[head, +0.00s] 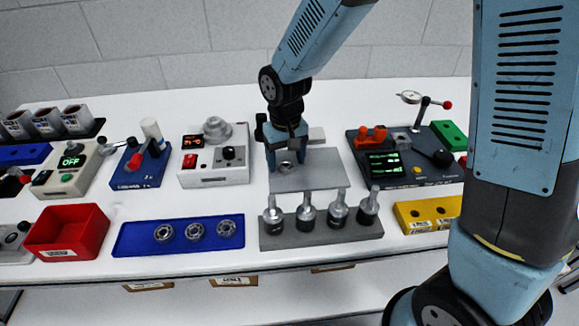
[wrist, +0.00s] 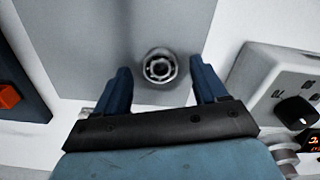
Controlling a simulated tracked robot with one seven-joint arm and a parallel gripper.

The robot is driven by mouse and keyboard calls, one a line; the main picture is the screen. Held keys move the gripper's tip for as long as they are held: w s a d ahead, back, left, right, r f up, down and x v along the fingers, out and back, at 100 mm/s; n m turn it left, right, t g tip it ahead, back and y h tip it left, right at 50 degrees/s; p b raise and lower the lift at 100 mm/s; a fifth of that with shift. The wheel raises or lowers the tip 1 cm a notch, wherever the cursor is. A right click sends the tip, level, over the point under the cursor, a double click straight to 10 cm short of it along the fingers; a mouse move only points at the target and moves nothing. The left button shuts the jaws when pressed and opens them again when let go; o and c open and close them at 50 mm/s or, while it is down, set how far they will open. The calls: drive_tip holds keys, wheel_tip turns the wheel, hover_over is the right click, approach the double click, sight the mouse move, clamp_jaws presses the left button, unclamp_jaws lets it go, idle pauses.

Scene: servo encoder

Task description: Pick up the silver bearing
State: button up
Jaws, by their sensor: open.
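A silver bearing (wrist: 160,67), a ring with a dark centre, lies on the grey plate (wrist: 92,30) in the wrist view. In the head view it shows small on the plate (head: 318,178), partly hidden by my gripper (head: 287,162). My gripper is open and points down over the plate. In the wrist view its blue fingers (wrist: 160,76) stand left and right of the bearing with a gap on each side. I cannot tell how far above the plate the fingertips are. Several more bearings (head: 196,230) sit in the blue tray (head: 134,240).
A grey rack (head: 325,232) with several upright silver tools stands in front of the plate. A white device (head: 212,172) is left of it and a dark device with a green screen (head: 412,172) right. A red bin (head: 66,228) stands front left.

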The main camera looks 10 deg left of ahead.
drive_tip(key=shift+f, duration=0.3)
drive_tip(key=shift+c, duration=0.2)
drive_tip(key=c, duration=1.1)
